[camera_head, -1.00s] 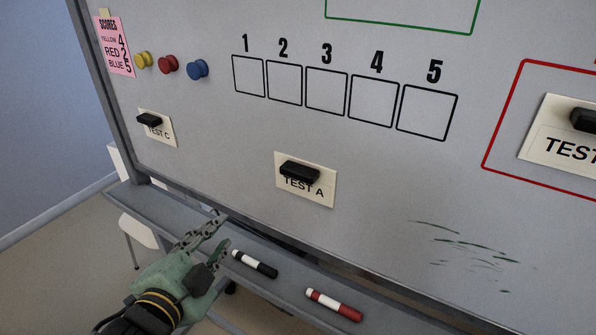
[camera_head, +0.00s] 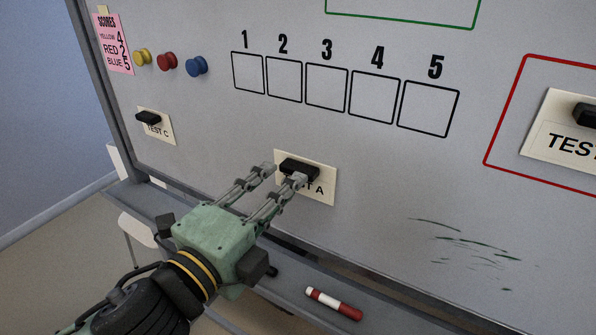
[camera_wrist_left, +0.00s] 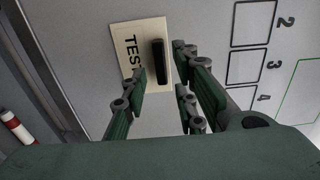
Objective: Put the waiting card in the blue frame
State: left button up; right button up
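The TEST A card (camera_head: 325,181), cream with a black magnet handle (camera_head: 297,165), is on the whiteboard below the numbered boxes. The TEST C card (camera_head: 160,132) is at the left. Another TEST card (camera_head: 545,140) sits inside the red frame (camera_head: 506,110), its end cut off. No blue frame shows in view. My left gripper (camera_head: 283,175) is open at the TEST A card, its fingertips close to the handle. In the left wrist view the handle (camera_wrist_left: 160,62) lies between my spread fingers; contact cannot be told. My right gripper is not in view.
Numbered boxes (camera_head: 326,105) are empty. Part of a green frame (camera_head: 400,22) shows at the top. Yellow, red and blue magnets (camera_head: 196,66) and a pink score note (camera_head: 113,48) are at upper left. A red marker (camera_head: 338,304) lies on the tray ledge below the board.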

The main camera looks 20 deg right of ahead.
aim_at(321, 184)
pick_arm(q)
jog(key=shift+p+x, duration=0.3)
jog(key=shift+x, duration=1.7)
grip_shut()
jog(key=shift+r, duration=0.1)
